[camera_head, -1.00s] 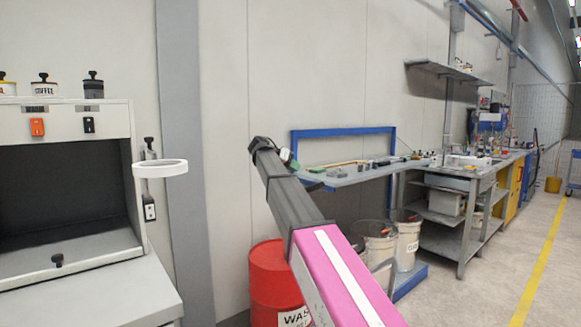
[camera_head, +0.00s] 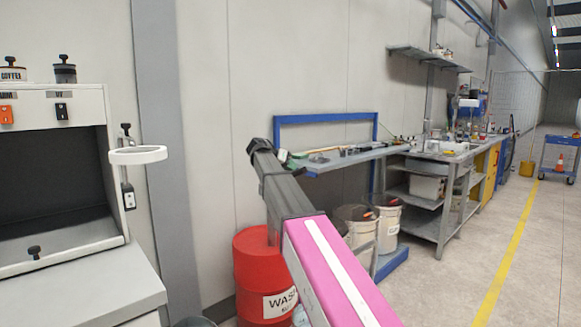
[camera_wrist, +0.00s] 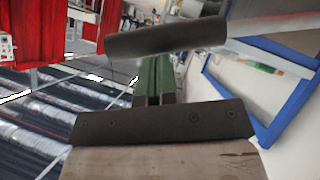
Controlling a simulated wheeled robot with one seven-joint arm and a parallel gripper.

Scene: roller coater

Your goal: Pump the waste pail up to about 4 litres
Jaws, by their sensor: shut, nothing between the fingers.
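A red drum (camera_head: 253,268) with a white label starting "WAS" stands on the floor, partly behind my pink and grey arm. Two pale pails, a left one (camera_head: 357,240) and a right one (camera_head: 388,236), stand to its right near a low blue platform (camera_head: 392,263). I cannot read their labels, so I cannot tell which is the waste pail or its level. A small part of my gripper (camera_head: 284,157) shows at the arm's far end, near the shelf. In the wrist view my gripper's green fingers (camera_wrist: 166,72) are together and empty.
A grey shelf (camera_head: 345,158) with a blue frame holds small tools behind the arm. A white cabinet (camera_head: 60,262) with a ring holder (camera_head: 137,155) stands at left. Workbenches (camera_head: 440,165) line the wall at right.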

